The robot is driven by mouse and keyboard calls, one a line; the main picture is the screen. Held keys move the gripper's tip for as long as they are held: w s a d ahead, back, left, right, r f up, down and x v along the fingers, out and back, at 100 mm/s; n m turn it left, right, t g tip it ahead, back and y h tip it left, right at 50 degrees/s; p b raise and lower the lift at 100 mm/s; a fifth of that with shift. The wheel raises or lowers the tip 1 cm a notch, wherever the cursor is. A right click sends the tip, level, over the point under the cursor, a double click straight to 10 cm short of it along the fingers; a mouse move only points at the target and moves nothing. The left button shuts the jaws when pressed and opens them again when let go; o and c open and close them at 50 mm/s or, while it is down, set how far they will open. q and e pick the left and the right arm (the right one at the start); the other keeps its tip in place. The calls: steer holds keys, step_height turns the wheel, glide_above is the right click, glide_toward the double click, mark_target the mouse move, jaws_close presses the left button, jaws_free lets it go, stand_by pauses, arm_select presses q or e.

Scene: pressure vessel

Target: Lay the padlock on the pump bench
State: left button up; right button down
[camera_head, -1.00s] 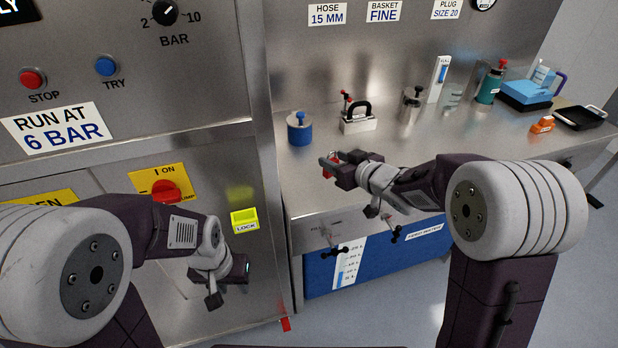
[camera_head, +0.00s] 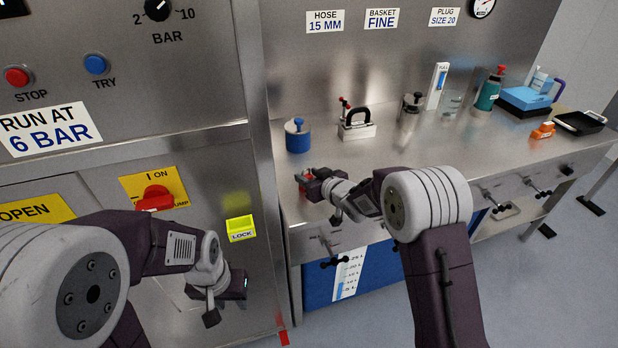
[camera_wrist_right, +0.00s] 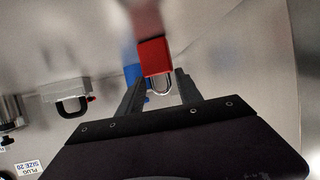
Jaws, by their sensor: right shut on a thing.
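The red padlock (camera_wrist_right: 155,57) with a silver shackle is between the fingers of my right gripper (camera_wrist_right: 160,88) in the right wrist view. The fingers are shut on it. In the head view my right gripper (camera_head: 309,181) and the red padlock (camera_head: 303,180) are over the near left part of the steel pump bench (camera_head: 385,160). I cannot tell whether the padlock touches the bench top. My left gripper (camera_head: 238,286) hangs low in front of the machine's lower panel; its fingers are too small and turned away to read.
A blue jar (camera_head: 298,136) stands behind my right gripper. A white block with a black handle (camera_head: 356,124) and a metal pot (camera_head: 411,106) stand farther right. A yellow LOCK box (camera_head: 240,228) is on the machine panel. The bench around the right gripper looks clear.

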steer(key=shift+s+f, duration=0.1)
steer(key=shift+f, duration=0.05)
steer(key=c, duration=0.8)
jaws_free()
steer(key=shift+r, duration=0.4)
steer(key=v, duration=1.1)
steer(key=shift+s+d+p, duration=0.2)
steer(key=shift+s+p, duration=0.1)
steer(key=shift+s, duration=0.1)
steer(key=shift+d, duration=0.1)
